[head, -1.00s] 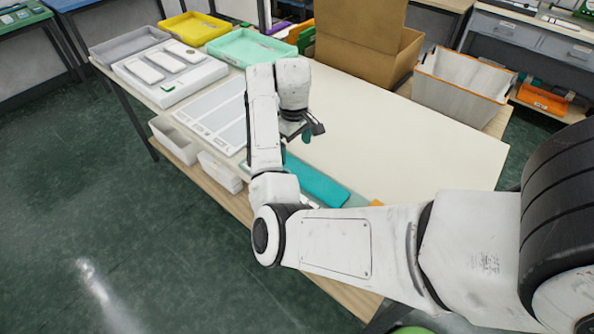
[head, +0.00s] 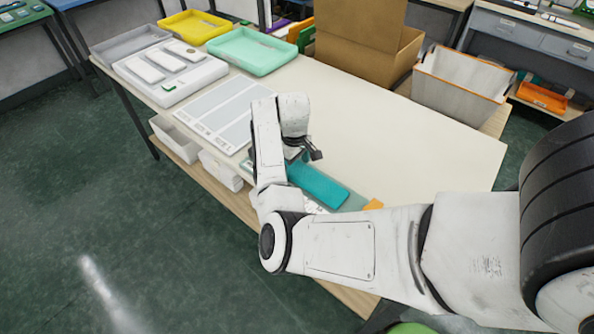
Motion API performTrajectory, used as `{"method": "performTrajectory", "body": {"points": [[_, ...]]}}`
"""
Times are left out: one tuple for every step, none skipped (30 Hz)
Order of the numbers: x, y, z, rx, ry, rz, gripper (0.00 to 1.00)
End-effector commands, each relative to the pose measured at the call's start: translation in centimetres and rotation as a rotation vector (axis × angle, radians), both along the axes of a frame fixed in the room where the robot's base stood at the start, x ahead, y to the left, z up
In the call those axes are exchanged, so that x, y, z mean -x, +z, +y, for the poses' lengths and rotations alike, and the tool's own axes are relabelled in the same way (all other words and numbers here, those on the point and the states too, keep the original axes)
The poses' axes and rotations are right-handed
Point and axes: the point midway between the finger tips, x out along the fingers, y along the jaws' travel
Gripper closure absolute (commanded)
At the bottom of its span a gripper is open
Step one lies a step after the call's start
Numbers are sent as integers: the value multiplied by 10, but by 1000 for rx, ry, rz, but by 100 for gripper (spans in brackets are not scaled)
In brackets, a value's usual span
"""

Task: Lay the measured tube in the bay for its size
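My gripper (head: 304,153) hangs low over the near side of the table, just above the far end of a long teal block (head: 320,186). Its fingers are small and partly hidden by my wrist, so I cannot tell whether they are open or hold anything. I cannot make out the tube for certain. A pale grey board with white-edged long bays (head: 222,113) lies flat to the left of my gripper; my arm covers its right part. The bays in sight look empty.
A white tray with pale blocks (head: 170,88), a yellow tray (head: 194,25) and a mint tray (head: 251,71) stand at the back left. A cardboard box (head: 360,62) and a pale bin (head: 458,97) stand behind. The table's right side (head: 420,150) is clear.

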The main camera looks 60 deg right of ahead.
Motion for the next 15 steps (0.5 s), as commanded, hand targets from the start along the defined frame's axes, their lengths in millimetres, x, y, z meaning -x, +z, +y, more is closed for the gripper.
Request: {"method": "performTrajectory", "body": {"points": [[0, 0, 0, 0, 0, 0, 7], [0, 0, 0, 0, 0, 0, 10], [0, 0, 0, 0, 0, 0, 13], [0, 0, 0, 0, 0, 0, 16], [0, 0, 0, 0, 0, 0, 19], [0, 0, 0, 0, 0, 0, 23], [0, 0, 0, 0, 0, 0, 26], [0, 0, 0, 0, 0, 0, 29], [0, 0, 0, 0, 0, 0, 33], [0, 0, 0, 0, 0, 0, 35], [0, 0, 0, 0, 0, 0, 38], [0, 0, 0, 0, 0, 0, 42], [0, 0, 0, 0, 0, 0, 45], [0, 0, 0, 0, 0, 0, 48], [0, 0, 0, 0, 0, 0, 52]]}}
